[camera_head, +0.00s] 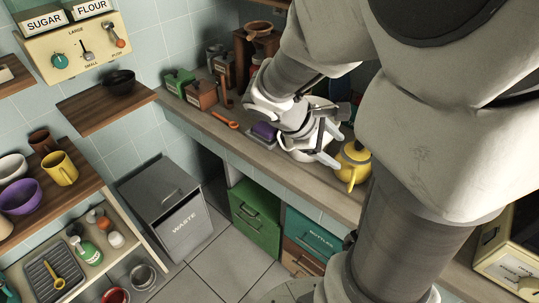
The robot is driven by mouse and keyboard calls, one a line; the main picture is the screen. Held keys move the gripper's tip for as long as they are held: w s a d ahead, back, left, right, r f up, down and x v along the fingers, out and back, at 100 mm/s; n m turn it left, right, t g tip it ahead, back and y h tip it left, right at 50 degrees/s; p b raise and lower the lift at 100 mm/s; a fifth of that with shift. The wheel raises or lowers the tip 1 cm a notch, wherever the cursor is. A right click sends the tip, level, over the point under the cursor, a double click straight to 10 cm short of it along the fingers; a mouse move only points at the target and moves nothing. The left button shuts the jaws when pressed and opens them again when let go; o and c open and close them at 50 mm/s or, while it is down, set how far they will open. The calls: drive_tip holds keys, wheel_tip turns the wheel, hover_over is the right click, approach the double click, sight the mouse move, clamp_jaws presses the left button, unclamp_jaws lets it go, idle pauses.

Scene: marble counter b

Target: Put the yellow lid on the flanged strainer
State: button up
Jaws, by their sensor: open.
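My gripper (331,146) is open above the counter, with its two pale fingers apart and nothing seen between them. A rounded yellow vessel (353,163) with a lid-like top stands just right of the fingertips, partly covered by my arm. I cannot tell whether that top is a separate yellow lid. A brown bowl-shaped piece with a handle (258,29) rests on a wooden stand at the back. It may be a strainer, but I cannot make out a flange or mesh. Anything directly under my gripper and wrist is hidden.
A purple block (264,131) lies left of my gripper, and an orange spoon (226,119) lies farther left on the counter (205,120). Green and brown canisters (201,93) stand at the back. A grey waste bin (168,212) stands on the floor beside the left shelves.

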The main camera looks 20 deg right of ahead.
drive_tip(key=s+a+r+m+t+y, duration=0.2)
drive_tip(key=s+a+r+m+y, duration=0.1)
drive_tip(key=a, duration=0.5)
drive_tip(key=s+a+r+m+t+y, duration=0.3)
drive_tip(key=a+r+m+y, duration=0.2)
drive_tip(key=a, duration=0.4)
drive_tip(key=shift+s+r+m+t, duration=0.3)
drive_tip(key=shift+s+r+m, duration=0.1)
drive_tip(key=shift+m, duration=0.2)
drive_tip(key=shift+r, duration=0.25)
